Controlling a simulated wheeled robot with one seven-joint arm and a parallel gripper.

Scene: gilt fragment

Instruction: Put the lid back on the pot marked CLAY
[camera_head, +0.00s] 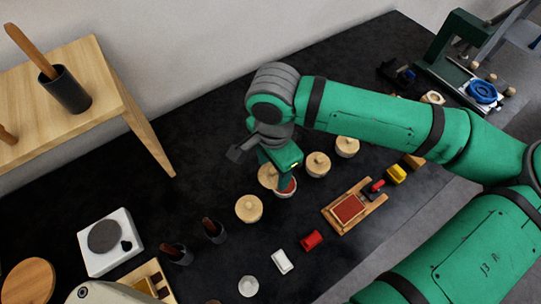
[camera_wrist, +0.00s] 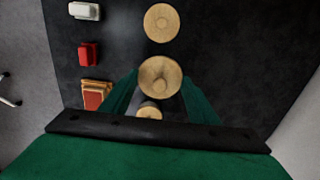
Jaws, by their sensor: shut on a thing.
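My gripper (camera_head: 281,172) is shut on a round, pale wooden lid with a knob (camera_wrist: 160,77), which also shows partly behind the fingers in the head view (camera_head: 267,175). Just below and to the right of the lid in the head view is an uncovered pot (camera_head: 287,191) with a pale rim and reddish contents. The lid appears held above it, offset; the exact gap is unclear. In the wrist view the lid hides this pot. Lidded pots stand on either side in the row: one at left (camera_head: 249,208), two at right (camera_head: 318,164) (camera_head: 347,146). No marking is readable.
A wooden tray with a red pad (camera_head: 348,208), a red block (camera_head: 311,240) and a white block (camera_head: 281,261) lie in front of the row. Dark cups with tools (camera_head: 214,231) and a white scale (camera_head: 108,242) are at left. Dark tabletop behind the row is clear.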

